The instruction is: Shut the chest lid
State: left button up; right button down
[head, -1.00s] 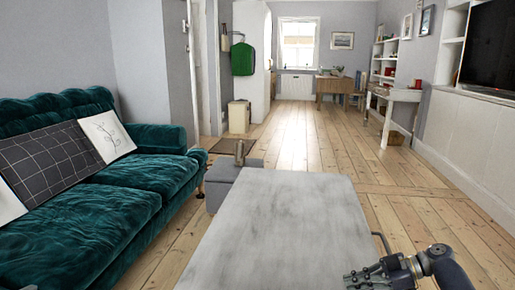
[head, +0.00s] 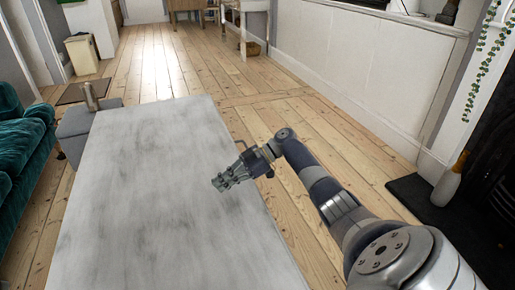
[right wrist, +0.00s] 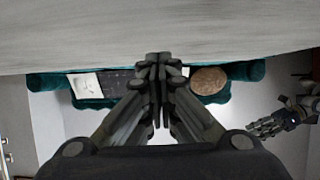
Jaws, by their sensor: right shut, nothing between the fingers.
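The chest shows as a broad, worn grey-white lid (head: 130,190) filling the lower middle of the head view. My right gripper (head: 218,184) is over the right part of the lid, fingers together and empty, pointing left. In the right wrist view, its fingers (right wrist: 158,60) show beside the pale lid surface (right wrist: 150,25). My left gripper (right wrist: 262,129) is at the right there, too small to judge.
A teal sofa (head: 22,150) stands to the left. A grey box (head: 85,121) with a metal object (head: 90,97) on it is beyond the chest's far left corner.

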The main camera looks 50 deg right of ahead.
jog(key=shift+w+r, duration=0.1)
jog(key=shift+r, duration=0.45)
jog(key=v, duration=0.2)
jog(key=f+v, duration=0.1)
jog(key=v, duration=0.2)
jog(key=d+f+v, duration=0.1)
jog(key=v, duration=0.2)
jog(key=shift+s+d+r, duration=0.15)
jog(key=shift+s, duration=0.1)
pick_arm(q)
jog(key=shift+w+d+f+g+y, duration=0.15)
jog(key=shift+f+g+y, duration=0.1)
jog(key=shift+f, duration=0.25)
jog(key=shift+w+f+g+y, duration=0.15)
jog(key=shift+f+g, duration=0.1)
jog(key=shift+f, duration=0.25)
pick_arm(e)
jog(key=shift+s+d+r, duration=0.2)
jog(key=shift+s+d, duration=0.1)
jog(key=shift+d, duration=0.3)
